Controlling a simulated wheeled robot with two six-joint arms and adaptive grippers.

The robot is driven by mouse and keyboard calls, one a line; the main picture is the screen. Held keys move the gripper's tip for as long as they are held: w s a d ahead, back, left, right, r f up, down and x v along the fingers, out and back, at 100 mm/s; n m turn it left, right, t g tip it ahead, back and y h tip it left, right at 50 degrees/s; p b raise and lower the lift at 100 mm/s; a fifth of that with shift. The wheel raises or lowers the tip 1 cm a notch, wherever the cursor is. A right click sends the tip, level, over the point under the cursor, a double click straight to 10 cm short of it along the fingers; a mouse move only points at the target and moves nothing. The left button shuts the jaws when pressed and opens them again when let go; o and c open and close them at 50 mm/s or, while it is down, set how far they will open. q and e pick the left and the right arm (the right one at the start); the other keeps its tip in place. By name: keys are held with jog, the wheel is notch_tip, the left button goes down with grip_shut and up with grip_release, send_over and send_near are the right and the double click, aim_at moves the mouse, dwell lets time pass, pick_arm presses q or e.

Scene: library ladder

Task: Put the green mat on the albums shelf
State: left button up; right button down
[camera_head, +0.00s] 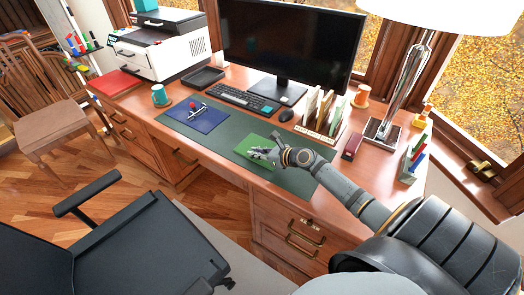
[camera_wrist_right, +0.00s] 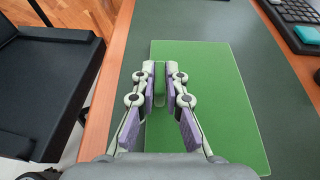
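The green mat (camera_head: 257,148) lies flat on the dark green desk pad (camera_head: 236,123), near the desk's front edge. In the right wrist view the mat (camera_wrist_right: 222,95) fills the middle. A darker green raised piece (camera_wrist_right: 160,78) stands on it between my fingertips. My right gripper (camera_head: 262,153) is low over the mat. In the wrist view its fingers (camera_wrist_right: 160,88) are close together on both sides of the raised piece and look closed on it. My left gripper is not in view. I cannot pick out a shelf marked for albums.
A blue mat (camera_head: 207,123) with small items lies left on the desk. A keyboard (camera_head: 243,98), monitor (camera_head: 290,45), sorter with upright folders (camera_head: 316,122), and lamp (camera_head: 383,128) stand behind. A maroon box (camera_head: 352,146) is right of my arm. A black chair (camera_head: 150,245) stands in front.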

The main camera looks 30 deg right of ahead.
jog(key=shift+r, duration=0.1)
dwell(0.3)
jog(key=shift+r, duration=0.35)
notch_tip(320, 180, up, 3)
jog(key=shift+f+p, duration=0.1)
jog(key=shift+p, duration=0.8)
jog(key=s+a+r+p, duration=0.7)
jog(key=s+r+p, duration=0.2)
jog(key=s+p, duration=0.2)
jog(key=shift+s+r+p, duration=0.25)
jog(key=shift+s+p, duration=0.15)
jog(key=shift+s, duration=0.25)
